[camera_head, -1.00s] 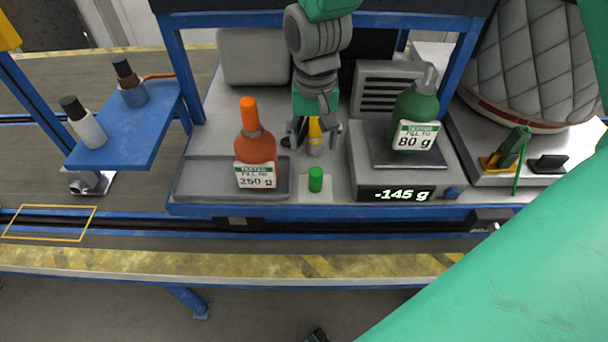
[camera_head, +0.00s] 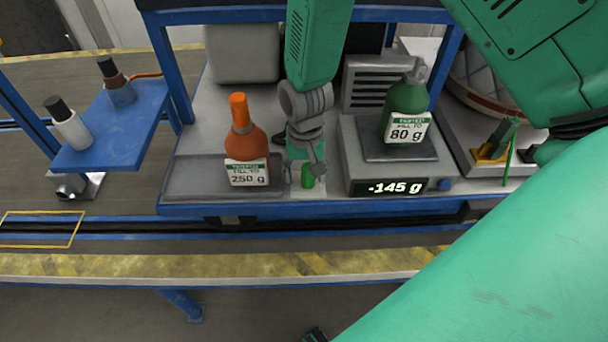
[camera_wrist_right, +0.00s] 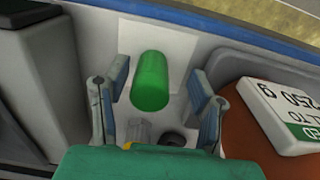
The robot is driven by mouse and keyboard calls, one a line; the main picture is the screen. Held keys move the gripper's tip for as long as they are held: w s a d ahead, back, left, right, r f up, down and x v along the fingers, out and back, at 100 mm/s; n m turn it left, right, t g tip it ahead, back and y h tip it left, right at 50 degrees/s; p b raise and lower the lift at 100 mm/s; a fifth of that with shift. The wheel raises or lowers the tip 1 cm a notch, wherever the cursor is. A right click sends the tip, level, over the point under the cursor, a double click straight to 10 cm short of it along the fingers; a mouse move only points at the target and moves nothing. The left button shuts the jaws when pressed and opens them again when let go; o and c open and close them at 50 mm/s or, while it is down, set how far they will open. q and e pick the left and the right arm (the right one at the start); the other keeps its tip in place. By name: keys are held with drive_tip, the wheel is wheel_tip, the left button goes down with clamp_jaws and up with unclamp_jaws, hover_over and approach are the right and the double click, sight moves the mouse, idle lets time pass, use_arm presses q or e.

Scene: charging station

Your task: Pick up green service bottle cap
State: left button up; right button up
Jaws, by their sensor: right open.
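The green cap (camera_head: 307,176) stands on a pale patch near the front edge of the workstation in the head view, partly hidden by my right gripper (camera_head: 306,174). In the right wrist view the green cap (camera_wrist_right: 150,82) lies between the two spread fingers of the right gripper (camera_wrist_right: 160,98), slightly beyond their tips. The fingers are apart, with a gap to the cap on both sides. The green service bottle (camera_head: 405,108) stands on the scale at the right, labelled 80 g, with a grey-green top.
An orange bottle (camera_head: 245,145) stands on a grey tray (camera_head: 190,178) just left of the gripper. The scale's display (camera_head: 394,187) reads -145 g. A blue side shelf (camera_head: 115,135) holds two dark-capped bottles. In the wrist view, the orange bottle (camera_wrist_right: 235,125) is close beside one finger.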

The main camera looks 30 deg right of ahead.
drive_tip(key=shift+d, duration=0.3)
drive_tip(key=shift+d+f, duration=0.15)
drive_tip(key=shift+d, duration=0.25)
drive_tip(key=c, duration=1.1)
